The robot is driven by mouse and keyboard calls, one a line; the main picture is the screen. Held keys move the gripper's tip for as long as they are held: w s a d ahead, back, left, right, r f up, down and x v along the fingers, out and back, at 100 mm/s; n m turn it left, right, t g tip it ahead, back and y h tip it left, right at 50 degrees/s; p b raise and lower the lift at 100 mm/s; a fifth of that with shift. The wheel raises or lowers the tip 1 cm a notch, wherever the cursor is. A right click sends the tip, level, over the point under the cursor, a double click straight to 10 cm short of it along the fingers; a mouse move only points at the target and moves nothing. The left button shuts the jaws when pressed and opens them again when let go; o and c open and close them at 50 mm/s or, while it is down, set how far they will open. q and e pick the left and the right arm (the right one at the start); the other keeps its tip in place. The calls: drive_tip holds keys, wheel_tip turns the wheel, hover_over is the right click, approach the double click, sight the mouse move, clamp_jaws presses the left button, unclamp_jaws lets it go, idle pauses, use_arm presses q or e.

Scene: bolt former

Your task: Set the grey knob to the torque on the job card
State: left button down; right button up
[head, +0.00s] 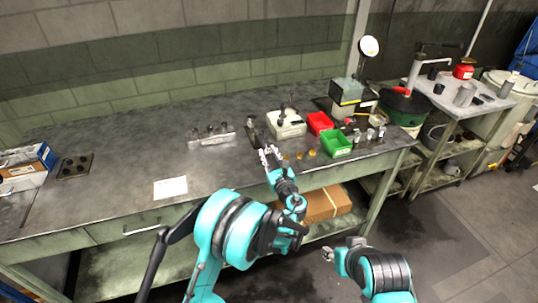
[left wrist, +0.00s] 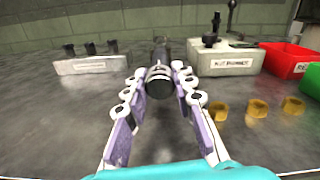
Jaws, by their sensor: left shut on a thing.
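A dark cylindrical tool (left wrist: 160,55) lies on the bench and points away from me in the left wrist view. Its near end has pale grey bands and a dark round end face; I cannot make out a scale, or be sure which part is the grey knob. My left gripper (left wrist: 158,78) has its fingertips closed on the sides of this near end. In the head view, my left gripper (head: 268,154) is low over the bench at the tool. A white card (head: 170,187) lies flat near the front edge; its writing is unreadable. My right gripper (head: 328,255) is off the bench's front, its fingers unclear.
A grey bolt rack (head: 211,136) stands to the left of the tool, and a pale labelled fixture (head: 286,124) to the right. A red bin (head: 319,122), a green bin (head: 337,143) and several brass nuts (left wrist: 257,108) are further right.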

use_arm(q)
drive_tip(key=c, duration=1.2)
unclamp_jaws()
drive_tip(key=v, duration=0.7)
drive_tip(key=shift+s+d, duration=0.15)
drive_tip(key=shift+s, duration=0.1)
